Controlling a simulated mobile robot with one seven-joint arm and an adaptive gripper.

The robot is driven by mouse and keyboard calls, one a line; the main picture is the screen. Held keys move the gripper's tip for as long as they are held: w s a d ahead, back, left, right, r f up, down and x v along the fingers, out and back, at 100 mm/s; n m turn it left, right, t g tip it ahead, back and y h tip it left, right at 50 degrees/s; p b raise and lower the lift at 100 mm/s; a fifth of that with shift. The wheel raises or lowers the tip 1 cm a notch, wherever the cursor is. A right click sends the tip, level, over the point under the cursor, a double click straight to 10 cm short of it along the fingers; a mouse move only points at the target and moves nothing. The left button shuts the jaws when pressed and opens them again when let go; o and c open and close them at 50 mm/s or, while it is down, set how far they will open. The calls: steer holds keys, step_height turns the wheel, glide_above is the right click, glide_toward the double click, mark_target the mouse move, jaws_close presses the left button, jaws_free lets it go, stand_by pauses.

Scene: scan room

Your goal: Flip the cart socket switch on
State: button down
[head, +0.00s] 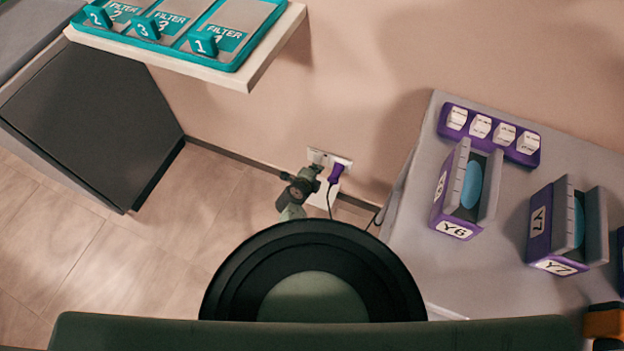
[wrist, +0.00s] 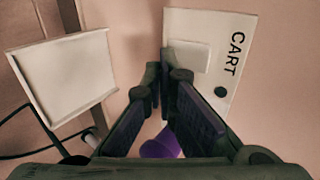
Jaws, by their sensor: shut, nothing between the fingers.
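The cart socket plate (wrist: 207,25) is white, is lettered CART and is fixed on the wall. It carries a pale rocker switch (wrist: 190,56) and a dark round spot. In the head view the socket (head: 318,156) is small, with a purple plug (head: 336,173) in its right part. The plug also shows partly in the wrist view (wrist: 160,146), behind my fingers. My gripper (head: 316,171) is shut and empty. In the wrist view its fingertips (wrist: 162,72) are at the rocker's left edge; I cannot tell whether they touch it. The rocker's position is unclear.
A white box-like panel (wrist: 65,76) and a dark cable are left of the plate. A grey table (head: 410,215) at right holds purple holders Y6 (head: 453,229) and Y7 (head: 553,265). A shelf with a teal filter tray (head: 238,58) overhangs upper left.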

steer(key=shift+w+d, duration=0.1)
steer(key=shift+w, duration=0.1)
steer(key=shift+w+d+f, duration=0.15)
steer(key=shift+w+f, duration=0.05)
steer(key=shift+w, duration=0.15)
steer(key=shift+r+p, duration=0.1)
steer(key=shift+p, duration=0.25)
steer(key=shift+r+p, duration=0.75)
steer(key=shift+p, duration=0.25)
steer(key=shift+s, duration=0.1)
